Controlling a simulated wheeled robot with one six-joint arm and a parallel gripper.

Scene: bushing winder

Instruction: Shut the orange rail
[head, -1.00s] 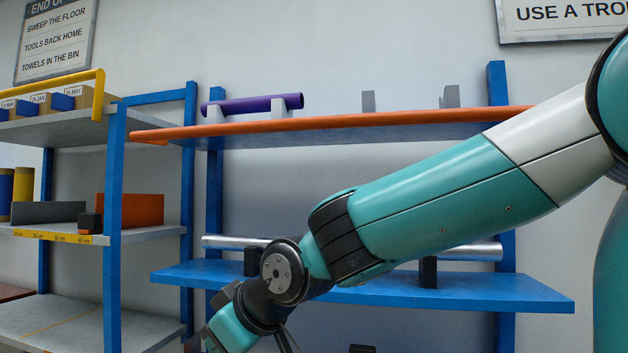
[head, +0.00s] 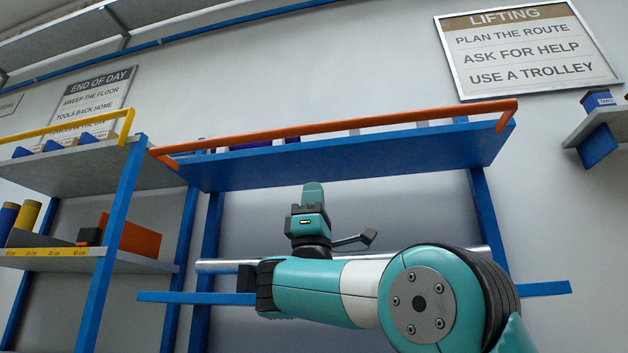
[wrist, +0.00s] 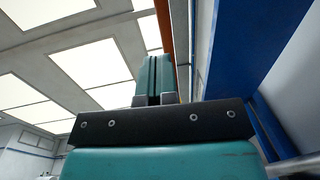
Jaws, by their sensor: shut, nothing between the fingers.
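The orange rail (head: 335,126) runs along the front of the upper blue shelf (head: 340,160). Its end arms meet the shelf's front corners, and it appears to stick out from the front edge rather than stand upright like the yellow rail. My gripper (head: 313,188) points up, shut and empty, and appears below the rail, near the middle of the shelf's width. In the wrist view the shut fingers (wrist: 153,80) point up towards a short stretch of the orange rail (wrist: 165,22), with the blue shelf to their right. I see no contact; the exact gap is unclear.
A purple bar and grey supports on the upper shelf are mostly hidden. The yellow rail (head: 70,128) stands on the left rack. A small shelf (head: 600,128) is at the right.

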